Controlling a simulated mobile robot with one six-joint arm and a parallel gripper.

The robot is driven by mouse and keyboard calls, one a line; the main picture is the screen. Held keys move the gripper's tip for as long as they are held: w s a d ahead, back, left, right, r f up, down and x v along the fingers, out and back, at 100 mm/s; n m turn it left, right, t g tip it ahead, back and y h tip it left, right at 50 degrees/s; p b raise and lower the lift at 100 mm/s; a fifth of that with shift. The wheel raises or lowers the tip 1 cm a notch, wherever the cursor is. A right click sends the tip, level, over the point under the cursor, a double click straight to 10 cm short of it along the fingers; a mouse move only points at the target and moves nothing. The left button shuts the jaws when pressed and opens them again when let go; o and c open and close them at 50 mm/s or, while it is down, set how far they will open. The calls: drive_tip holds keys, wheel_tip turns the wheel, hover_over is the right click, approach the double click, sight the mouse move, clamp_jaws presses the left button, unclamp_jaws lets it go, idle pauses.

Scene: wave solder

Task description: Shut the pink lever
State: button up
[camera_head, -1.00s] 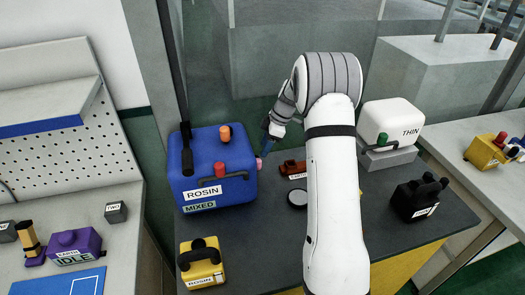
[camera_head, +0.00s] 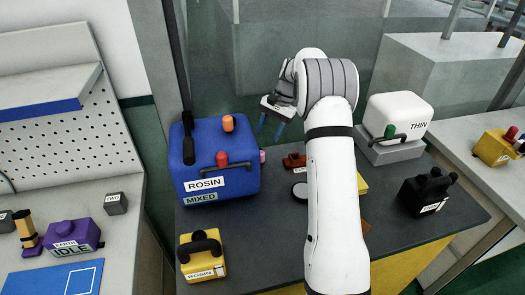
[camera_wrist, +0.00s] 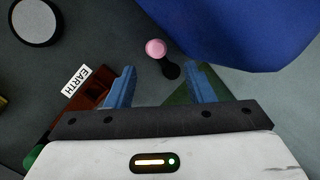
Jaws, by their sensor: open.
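The pink lever's round knob (camera_head: 263,156) shows at the right side of the blue ROSIN box (camera_head: 240,188). In the wrist view the pink knob (camera_wrist: 155,48) sits on a short black stem, beside the blue box (camera_wrist: 245,30). My gripper (camera_head: 271,126) is open and empty, with blue fingers pointing down, above and slightly right of the knob. In the wrist view the knob lies ahead of and roughly between my open fingers (camera_wrist: 160,75), apart from both. The lever's pivot is not clearly visible.
A brown EARTH item (camera_head: 294,161) and a round disc (camera_head: 300,191) lie near my arm. A white THIN box (camera_head: 400,112) stands right. Yellow (camera_head: 202,262) and black (camera_head: 424,190) containers stand nearer.

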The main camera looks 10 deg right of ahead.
drive_tip(key=a+f+m, duration=0.1)
drive_tip(key=f+m, duration=0.3)
drive_tip(key=s+a+f+m, duration=0.1)
drive_tip(key=f+m, duration=0.1)
drive_tip(key=shift+a+f, duration=0.3)
drive_tip(key=shift+f, duration=0.1)
idle(0.3)
drive_tip(key=c, duration=1)
drive_tip(key=shift+a+m, duration=0.35)
drive_tip(key=shift+m, duration=0.55)
drive_tip(key=o, duration=1)
